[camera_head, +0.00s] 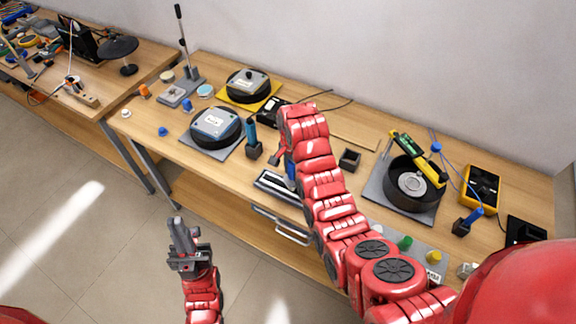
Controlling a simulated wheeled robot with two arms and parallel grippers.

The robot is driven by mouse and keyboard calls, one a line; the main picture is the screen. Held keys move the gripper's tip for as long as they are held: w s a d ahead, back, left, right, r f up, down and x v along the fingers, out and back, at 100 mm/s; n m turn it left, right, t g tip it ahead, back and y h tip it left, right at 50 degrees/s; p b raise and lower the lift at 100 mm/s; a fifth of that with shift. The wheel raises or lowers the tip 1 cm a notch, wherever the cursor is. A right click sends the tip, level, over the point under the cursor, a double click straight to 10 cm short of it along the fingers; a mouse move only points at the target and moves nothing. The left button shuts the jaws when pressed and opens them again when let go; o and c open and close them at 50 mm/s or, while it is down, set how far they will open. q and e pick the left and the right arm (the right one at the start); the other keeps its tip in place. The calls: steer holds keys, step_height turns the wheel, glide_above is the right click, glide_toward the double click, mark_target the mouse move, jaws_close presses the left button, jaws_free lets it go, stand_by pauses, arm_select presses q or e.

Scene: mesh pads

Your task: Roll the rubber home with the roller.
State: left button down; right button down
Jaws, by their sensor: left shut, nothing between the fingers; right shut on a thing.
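My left gripper (177,232) is shut and empty, in front of the table over the floor. My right arm reaches across the table, and its red links hide most of my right gripper (287,160). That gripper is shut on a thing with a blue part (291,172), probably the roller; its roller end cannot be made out. Just below it, a grey frame with a dark inside (268,181) lies at the table's front edge, partly behind my arm. I cannot tell the rubber or whether the roller touches the frame.
Round black devices stand on a grey mat (233,150) and a yellow mat (272,88). A blue-handled tool (251,132) stands in a dark block. At right are a black drum (389,188), a yellow box (482,178) and another blue-handled tool (474,215). A small black box (349,159) stands mid-table.

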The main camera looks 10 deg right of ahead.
steer(key=shift+s+d, duration=0.1)
steer(key=shift+d, duration=0.15)
steer(key=shift+s+d+p, duration=0.45)
steer(key=shift+p, duration=0.2)
steer(key=shift+s+d+f, duration=0.2)
steer(key=shift+d, duration=0.15)
steer(key=shift+s+d+r+p, duration=0.15)
steer(key=shift+s+d+p, duration=0.15)
steer(key=shift+p, duration=0.35)
steer(key=shift+s+d, duration=0.15)
steer(key=shift+d, duration=0.1)
steer(key=shift+s+d+p, duration=0.25)
steer(key=shift+d+p, duration=0.1)
steer(key=shift+w+a, duration=0.1)
steer(key=shift+a, duration=0.05)
